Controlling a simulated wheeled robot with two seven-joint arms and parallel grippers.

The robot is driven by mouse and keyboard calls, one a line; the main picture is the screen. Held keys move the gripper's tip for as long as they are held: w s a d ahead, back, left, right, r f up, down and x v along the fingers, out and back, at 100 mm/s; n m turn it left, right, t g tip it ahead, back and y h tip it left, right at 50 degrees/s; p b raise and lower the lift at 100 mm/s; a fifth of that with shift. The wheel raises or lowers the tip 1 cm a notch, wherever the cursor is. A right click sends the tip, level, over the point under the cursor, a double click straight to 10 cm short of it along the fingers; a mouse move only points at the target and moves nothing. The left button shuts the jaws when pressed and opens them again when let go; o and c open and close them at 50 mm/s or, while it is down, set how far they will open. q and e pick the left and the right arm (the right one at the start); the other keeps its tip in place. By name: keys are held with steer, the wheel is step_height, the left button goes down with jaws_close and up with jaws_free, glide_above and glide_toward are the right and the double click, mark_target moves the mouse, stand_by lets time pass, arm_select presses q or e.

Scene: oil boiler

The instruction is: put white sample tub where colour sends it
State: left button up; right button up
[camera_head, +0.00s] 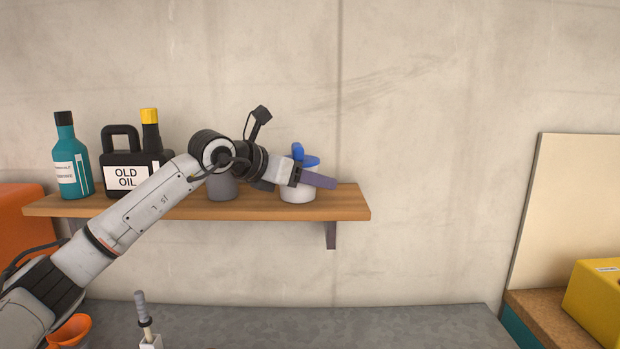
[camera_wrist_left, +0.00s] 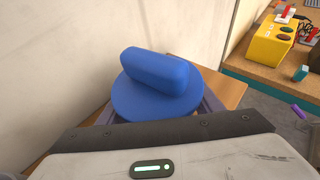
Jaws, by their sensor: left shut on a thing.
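The white sample tub (camera_head: 296,196) stands on the wooden shelf (camera_head: 345,205), near its right end. It has a blue lid with a raised grip bar (camera_head: 299,152). In the left wrist view the blue lid (camera_wrist_left: 135,102) fills the middle, with the bar on top, and it hides the tub's body. My left gripper (camera_head: 312,180) reaches in from the left and is shut on the tub, one finger crossing in front of it just below the lid. The tub looks upright, and its base appears to be at the shelf board. My right gripper is not in view.
On the shelf are a teal bottle (camera_head: 70,160), a black OLD OIL can (camera_head: 126,177) and a grey container (camera_head: 223,188) partly behind my arm. A yellow box (camera_head: 598,300) sits on a cork-topped surface (camera_head: 540,318) at right. A grey worktop (camera_head: 330,325) lies below.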

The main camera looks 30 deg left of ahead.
arm_select(q)
steer(key=shift+r, duration=0.15)
steer(key=shift+f, duration=0.2)
steer(key=o, duration=1.2)
steer(key=shift+o, duration=0.2)
steer(key=shift+r, duration=0.15)
steer(key=shift+s, duration=0.25)
steer(key=b+v, duration=0.2)
steer(key=v, duration=0.9)
steer(key=shift+s+a+r+b, duration=0.1)
steer(key=shift+s+r+b, duration=0.05)
steer(key=shift+s+b, duration=0.2)
steer(key=shift+w, duration=0.1)
